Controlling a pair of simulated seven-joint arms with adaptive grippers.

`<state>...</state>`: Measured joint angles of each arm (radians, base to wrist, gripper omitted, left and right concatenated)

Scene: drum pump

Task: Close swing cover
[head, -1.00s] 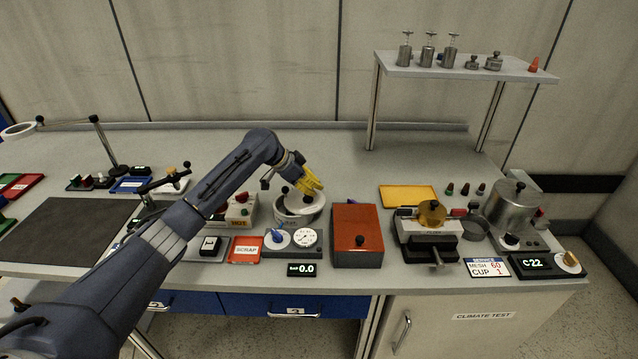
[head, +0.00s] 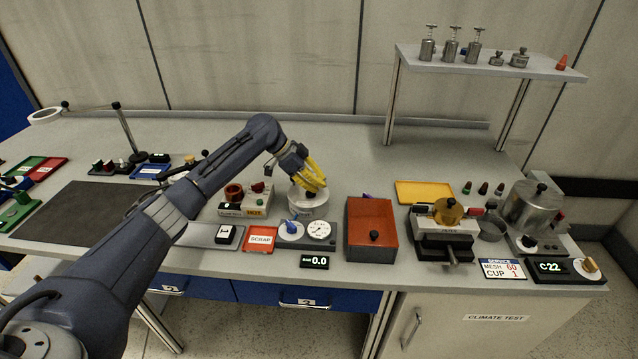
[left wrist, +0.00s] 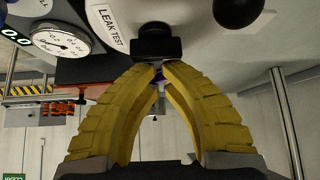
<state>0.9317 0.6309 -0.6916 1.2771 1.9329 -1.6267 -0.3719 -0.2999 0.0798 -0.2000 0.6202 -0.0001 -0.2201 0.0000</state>
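The white leak-test pot (head: 306,211) stands mid-bench, with its pale swing cover (head: 297,193) lying over its top, roughly level. I cannot tell whether the cover is fully seated. My left gripper (head: 318,188) reaches over it, with yellow fingers at the cover's right and back side, hiding part of it. In the left wrist view, the fingertips (left wrist: 159,69) are almost together, beside a black block (left wrist: 157,48) near the LEAK TEST label (left wrist: 108,20) and a round black knob (left wrist: 154,14). Nothing shows clearly gripped; contact with the block cannot be told. My right gripper is not in view.
A dial gauge unit (head: 318,231) and a red SCRAP tray (head: 261,239) sit in front of the pot. An orange-topped box (head: 371,222) stands close on its right, a unit with red parts (head: 243,203) on its left. Bench space behind the pot is clear.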

